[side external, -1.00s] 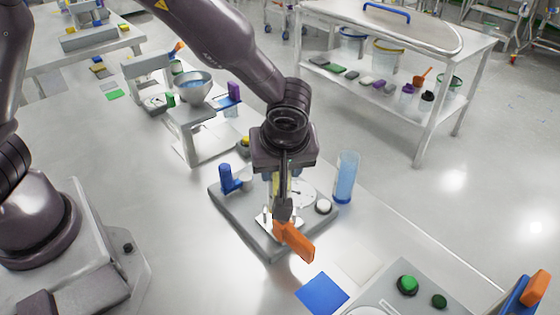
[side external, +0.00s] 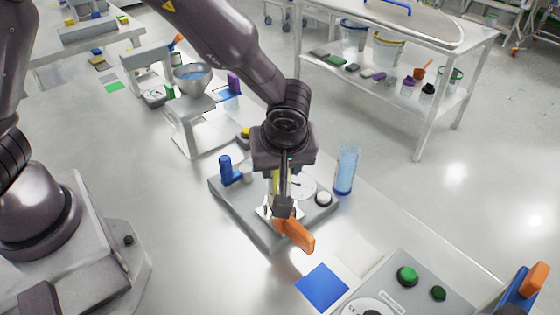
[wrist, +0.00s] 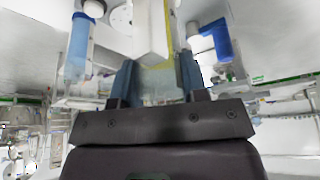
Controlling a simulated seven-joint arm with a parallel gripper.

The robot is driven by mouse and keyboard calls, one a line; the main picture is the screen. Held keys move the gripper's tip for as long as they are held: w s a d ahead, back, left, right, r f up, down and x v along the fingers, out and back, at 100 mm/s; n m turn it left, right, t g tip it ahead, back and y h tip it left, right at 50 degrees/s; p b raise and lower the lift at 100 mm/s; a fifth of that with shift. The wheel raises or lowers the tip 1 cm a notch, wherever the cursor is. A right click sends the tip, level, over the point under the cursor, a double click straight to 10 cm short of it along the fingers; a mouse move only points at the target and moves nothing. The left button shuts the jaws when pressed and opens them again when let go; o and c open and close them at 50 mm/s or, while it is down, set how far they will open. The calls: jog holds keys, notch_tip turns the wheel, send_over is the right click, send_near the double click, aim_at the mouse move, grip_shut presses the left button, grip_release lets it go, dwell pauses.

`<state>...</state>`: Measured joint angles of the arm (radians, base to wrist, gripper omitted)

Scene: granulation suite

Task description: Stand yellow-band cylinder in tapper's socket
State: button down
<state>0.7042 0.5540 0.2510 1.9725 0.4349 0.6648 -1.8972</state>
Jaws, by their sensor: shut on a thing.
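My gripper (side external: 283,203) points down over the grey tapper (side external: 231,204) on the bench. In the wrist view its two fingers (wrist: 158,85) are shut on a clear cylinder (wrist: 158,92), the yellow-band cylinder. A strip of yellow (side external: 275,182) shows beside the fingers in the side view. The tapper carries a dial (side external: 303,186), a white knob (side external: 323,199) and a blue post (side external: 226,168). An orange paddle (side external: 299,236) sticks out at its front. My fingers hide most of the cylinder and the socket, so I cannot tell whether its foot is seated.
A blue-tinted clear cylinder (side external: 345,171) stands just right of the tapper. A stand with a metal bowl (side external: 191,80) is behind. A blue square (side external: 322,288) and a panel with green buttons (side external: 407,275) lie in front.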

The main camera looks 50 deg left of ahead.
jog(key=shift+f, duration=1)
dwell(0.4)
jog(key=shift+c, duration=1.2)
grip_release()
notch_tip(320, 180, up, 8)
dwell(0.5)
